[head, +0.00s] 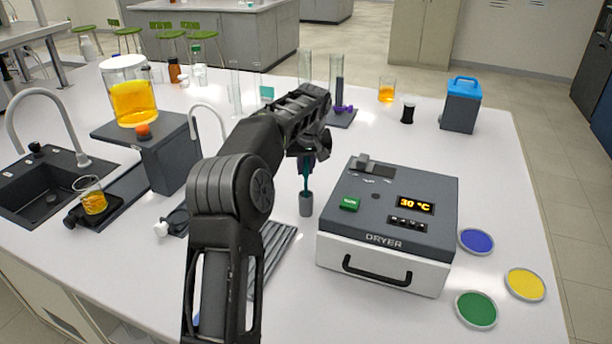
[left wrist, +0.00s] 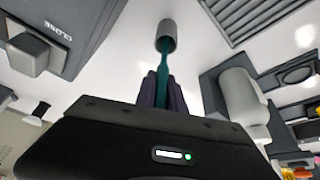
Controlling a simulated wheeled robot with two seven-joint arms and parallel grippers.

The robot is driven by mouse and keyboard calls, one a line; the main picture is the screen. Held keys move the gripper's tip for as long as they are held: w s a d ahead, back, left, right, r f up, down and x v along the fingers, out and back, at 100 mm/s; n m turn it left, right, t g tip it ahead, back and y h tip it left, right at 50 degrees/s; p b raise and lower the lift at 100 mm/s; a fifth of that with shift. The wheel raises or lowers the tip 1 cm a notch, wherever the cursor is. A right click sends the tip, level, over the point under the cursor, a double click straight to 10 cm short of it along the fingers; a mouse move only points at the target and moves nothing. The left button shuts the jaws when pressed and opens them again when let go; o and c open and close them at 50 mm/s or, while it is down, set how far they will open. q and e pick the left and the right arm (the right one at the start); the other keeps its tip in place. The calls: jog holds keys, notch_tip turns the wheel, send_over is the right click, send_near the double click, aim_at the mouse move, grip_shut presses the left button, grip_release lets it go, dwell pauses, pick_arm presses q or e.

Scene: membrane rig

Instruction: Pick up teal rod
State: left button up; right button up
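The teal rod (left wrist: 163,66) stands in a small grey cylindrical holder (head: 306,204), which also shows in the left wrist view (left wrist: 167,36). In the head view the rod (head: 307,176) rises from the holder to my left gripper (head: 307,164). In the left wrist view the dark fingers of my left gripper (left wrist: 162,92) lie on both sides of the rod's upper part, with no clear gap. The rod's lower end is hidden in the holder. My right gripper is in neither view.
The grey and white dryer (head: 385,225) stands just right of the holder. A ribbed grey rack (head: 272,252) lies in front of it, partly behind my left arm. A stand with an orange-filled beaker (head: 132,98) is at left. Coloured discs (head: 476,241) lie at the right.

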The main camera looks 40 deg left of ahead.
pick_arm(q)
grip_shut()
notch_tip(320, 180, up, 10)
jog(key=shift+p, duration=0.3)
dwell(0.4)
dwell(0.6)
